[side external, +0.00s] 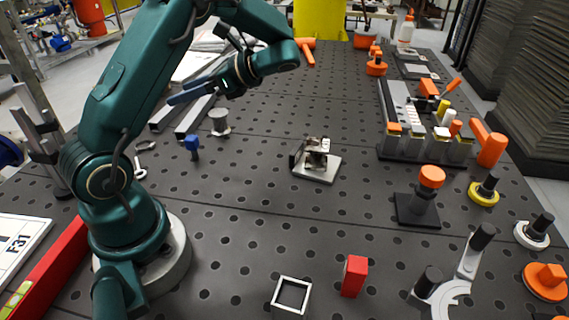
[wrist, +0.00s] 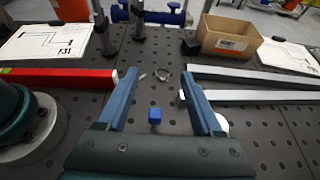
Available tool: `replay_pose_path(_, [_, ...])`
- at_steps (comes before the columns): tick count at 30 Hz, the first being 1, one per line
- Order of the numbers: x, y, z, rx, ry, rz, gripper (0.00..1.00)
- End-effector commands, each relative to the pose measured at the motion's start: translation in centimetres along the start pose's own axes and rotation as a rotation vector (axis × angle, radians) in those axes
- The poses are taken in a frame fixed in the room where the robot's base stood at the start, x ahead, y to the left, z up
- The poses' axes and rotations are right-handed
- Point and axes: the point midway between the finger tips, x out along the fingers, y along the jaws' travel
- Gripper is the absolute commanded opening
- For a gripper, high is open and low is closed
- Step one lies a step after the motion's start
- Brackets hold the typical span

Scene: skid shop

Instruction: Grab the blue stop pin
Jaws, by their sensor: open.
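The blue stop pin (side external: 192,144) stands upright in the perforated dark table at the left, with its blue head on top. In the wrist view its blue head (wrist: 155,115) shows between my two fingers, nearer the left one in the picture. My gripper (side external: 186,92) is open and empty, with blue fingers pointing left. It hangs above the table, apart from the pin. In the wrist view my gripper (wrist: 160,78) has its fingers spread wide.
A grey spool-shaped part (side external: 219,121) stands close right of the pin, and an eye bolt (side external: 139,167) lies to its left. Metal bars (side external: 195,115) lie behind it. A small clamp on a plate (side external: 316,165) stands mid-table, with clear table around.

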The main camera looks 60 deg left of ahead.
Motion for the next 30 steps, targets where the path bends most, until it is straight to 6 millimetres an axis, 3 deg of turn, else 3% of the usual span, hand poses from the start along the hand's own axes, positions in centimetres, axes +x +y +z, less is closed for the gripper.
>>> replay_pose_path(9, [3.2, 0.1, -7.8, 0.005, -0.002, 0.003, 0.68])
replay_pose_path(14, [4.3, 0.0, -10.6, 0.0, 0.001, 0.001, 0.68])
replay_pose_path(18, [5.1, 0.0, -11.4, -0.002, 0.001, 0.002, 0.68])
replay_pose_path(30, [9.4, 0.0, -11.4, -0.004, 0.002, 0.002, 0.68])
